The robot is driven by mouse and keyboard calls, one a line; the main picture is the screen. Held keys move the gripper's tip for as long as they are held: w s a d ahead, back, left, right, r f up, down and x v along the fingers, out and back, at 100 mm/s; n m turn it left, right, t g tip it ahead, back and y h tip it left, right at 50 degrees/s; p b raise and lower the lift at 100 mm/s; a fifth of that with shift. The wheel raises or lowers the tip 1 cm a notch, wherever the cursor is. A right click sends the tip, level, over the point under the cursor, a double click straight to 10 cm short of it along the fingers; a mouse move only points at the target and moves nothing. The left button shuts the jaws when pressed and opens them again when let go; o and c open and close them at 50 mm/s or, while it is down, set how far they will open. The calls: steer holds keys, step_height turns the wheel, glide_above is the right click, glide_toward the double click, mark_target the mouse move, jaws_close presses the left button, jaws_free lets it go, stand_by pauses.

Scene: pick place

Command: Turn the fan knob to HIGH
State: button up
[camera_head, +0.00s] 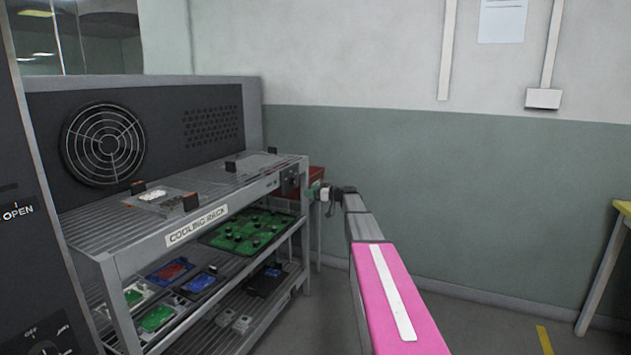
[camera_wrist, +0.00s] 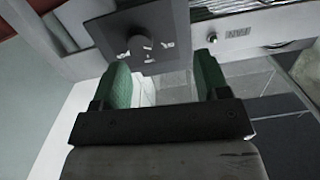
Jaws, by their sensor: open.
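The fan knob (camera_wrist: 140,46) is a dark round knob on a dark square panel (camera_wrist: 168,14) with small white markings, which I cannot read. In the head view the panel (camera_head: 289,181) sits at the right end of the cooling rack's top front edge. My gripper (camera_wrist: 162,62) has two green-padded fingers, spread apart with nothing between the pads. The knob lies just beyond the fingertips, nearer the left finger, with no clear contact. In the head view my gripper (camera_head: 322,194) is small, just right of the panel. The knob's setting cannot be told.
The cooling rack (camera_head: 196,229) holds several circuit boards on its shelves. A round fan grille (camera_head: 103,144) is in the dark wall behind it. A red surface (camera_head: 316,181) lies behind my gripper. A yellow-topped table (camera_head: 622,207) stands far right; floor between is clear.

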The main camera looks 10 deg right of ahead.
mark_target(296, 182)
step_height(296, 182, up, 2)
steer(key=w+d+t, duration=0.1)
steer(key=w+d, duration=0.2)
steer(key=x, duration=1)
steer(key=shift+s+a+r, duration=0.1)
steer(key=shift+s+a, duration=0.05)
steer(key=shift+a, duration=0.2)
steer(key=shift+c, duration=0.3)
steer(key=c, duration=0.9)
